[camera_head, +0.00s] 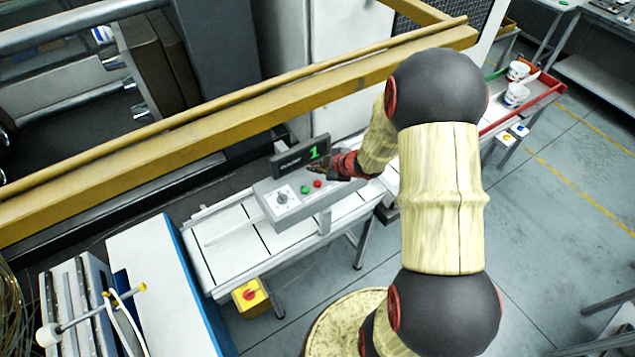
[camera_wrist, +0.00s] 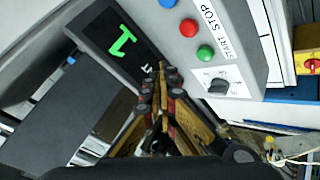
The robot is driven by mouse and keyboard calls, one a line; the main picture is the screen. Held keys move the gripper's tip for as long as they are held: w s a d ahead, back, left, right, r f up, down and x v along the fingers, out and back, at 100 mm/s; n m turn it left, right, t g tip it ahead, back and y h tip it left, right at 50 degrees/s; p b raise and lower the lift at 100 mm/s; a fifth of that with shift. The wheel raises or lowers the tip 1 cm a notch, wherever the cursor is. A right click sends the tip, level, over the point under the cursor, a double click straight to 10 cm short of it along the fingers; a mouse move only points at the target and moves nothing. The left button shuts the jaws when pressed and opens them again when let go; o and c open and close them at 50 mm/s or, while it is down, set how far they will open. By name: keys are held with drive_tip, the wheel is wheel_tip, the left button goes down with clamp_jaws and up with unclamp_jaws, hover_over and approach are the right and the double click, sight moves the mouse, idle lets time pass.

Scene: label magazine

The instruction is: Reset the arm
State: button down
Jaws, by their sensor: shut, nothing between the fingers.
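My gripper (camera_head: 330,166) is shut and empty, held just over the grey control box (camera_head: 318,202), beside the black display (camera_head: 290,160) with a green digit 1. In the wrist view the closed fingertips (camera_wrist: 164,76) lie in front of the display (camera_wrist: 95,28) and cover part of it. The red button (camera_wrist: 188,28) and green button (camera_wrist: 205,52) are to the right of the fingertips, with the rotary knob (camera_wrist: 218,87) below them. I cannot tell whether the fingers touch the box. My arm hides part of the scene in the head view.
A yellow rail (camera_head: 200,133) runs behind the conveyor (camera_head: 225,255). A yellow box with a red button (camera_head: 250,295) sits at the conveyor's front. A red-edged tray (camera_head: 545,95) holds white cups (camera_head: 516,94) at the upper right. Open floor lies on the right.

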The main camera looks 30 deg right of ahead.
idle(0.4)
drive_tip(key=s+d+f+m+h, duration=0.1)
drive_tip(key=s+d+f+m+g, duration=0.1)
drive_tip(key=s+d, duration=0.1)
drive_tip(key=s+d+f+m+g+h, duration=0.1)
drive_tip(key=d+f, duration=0.1)
drive_tip(key=shift+s+d+h, duration=0.1)
drive_tip(key=shift+s+h, duration=0.2)
drive_tip(key=shift+s, duration=0.1)
drive_tip(key=s+d+r+m+g+h+b, duration=0.35)
drive_tip(key=s+m, duration=0.25)
drive_tip(key=s, duration=0.3)
drive_tip(key=s+a+r+m+g+b, duration=0.2)
drive_tip(key=s+a+m+b, duration=0.1)
drive_tip(key=s+a+b, duration=0.25)
drive_tip(key=s+a+t+y+b, duration=0.2)
drive_tip(key=s+a+b, duration=0.2)
drive_tip(key=a+b, duration=0.4)
drive_tip(key=s+a+r+t+y+b, duration=0.1)
drive_tip(key=s+a+b, duration=0.3)
drive_tip(key=a+b, duration=0.5)
drive_tip(key=shift+a+t+y, duration=0.45)
drive_tip(key=shift+a+t, duration=0.1)
drive_tip(key=shift+a, duration=0.45)
drive_tip(key=shift+d, duration=0.1)
